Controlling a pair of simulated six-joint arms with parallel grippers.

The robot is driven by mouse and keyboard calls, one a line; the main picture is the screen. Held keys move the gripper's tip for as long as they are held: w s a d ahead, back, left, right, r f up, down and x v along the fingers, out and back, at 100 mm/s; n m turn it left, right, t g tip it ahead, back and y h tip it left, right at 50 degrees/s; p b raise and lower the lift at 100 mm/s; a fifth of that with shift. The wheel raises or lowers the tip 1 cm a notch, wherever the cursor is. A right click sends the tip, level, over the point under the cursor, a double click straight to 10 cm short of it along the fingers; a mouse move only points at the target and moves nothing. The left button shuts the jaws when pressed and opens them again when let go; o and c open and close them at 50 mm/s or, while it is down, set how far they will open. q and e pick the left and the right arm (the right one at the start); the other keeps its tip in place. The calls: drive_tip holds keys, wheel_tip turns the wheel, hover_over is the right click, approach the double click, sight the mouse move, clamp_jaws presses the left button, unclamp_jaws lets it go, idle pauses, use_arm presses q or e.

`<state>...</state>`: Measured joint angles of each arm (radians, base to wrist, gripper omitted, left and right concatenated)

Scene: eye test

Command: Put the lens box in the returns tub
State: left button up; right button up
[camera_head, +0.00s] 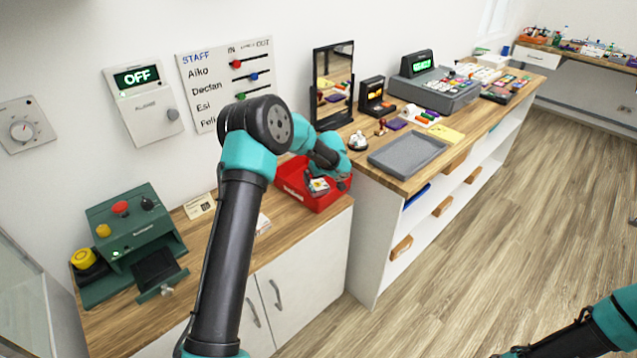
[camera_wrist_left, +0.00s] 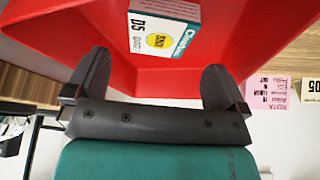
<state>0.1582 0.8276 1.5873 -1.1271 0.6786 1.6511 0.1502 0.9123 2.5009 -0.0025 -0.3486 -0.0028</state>
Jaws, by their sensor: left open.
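The lens box (camera_head: 319,185), white with a teal band and a yellow round sticker, is inside the red returns tub (camera_head: 293,192) on the low wooden counter. In the left wrist view the box (camera_wrist_left: 165,30) shows "D5" on its side and lies within the walls of the red tub (camera_wrist_left: 165,82). My left gripper (camera_head: 329,184) is at the tub, over the box. In the left wrist view its two dark fingers (camera_wrist_left: 153,78) are spread wide apart, with nothing clamped between them. Whether the box lies flat on the tub floor is unclear. My right gripper is out of view.
A green machine (camera_head: 135,235) with knobs stands left on the counter. A small card (camera_head: 200,206) stands near the wall. A white item (camera_head: 263,223) is partly behind my left arm. The higher counter at right holds a grey tray (camera_head: 407,160), bell (camera_head: 358,142) and mirror (camera_head: 333,85).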

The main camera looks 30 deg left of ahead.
use_arm(q)
drive_tip(key=v, duration=0.6)
drive_tip(key=shift+d+r, duration=0.2)
drive_tip(key=shift+r, duration=0.15)
drive_tip(key=shift+s, duration=0.1)
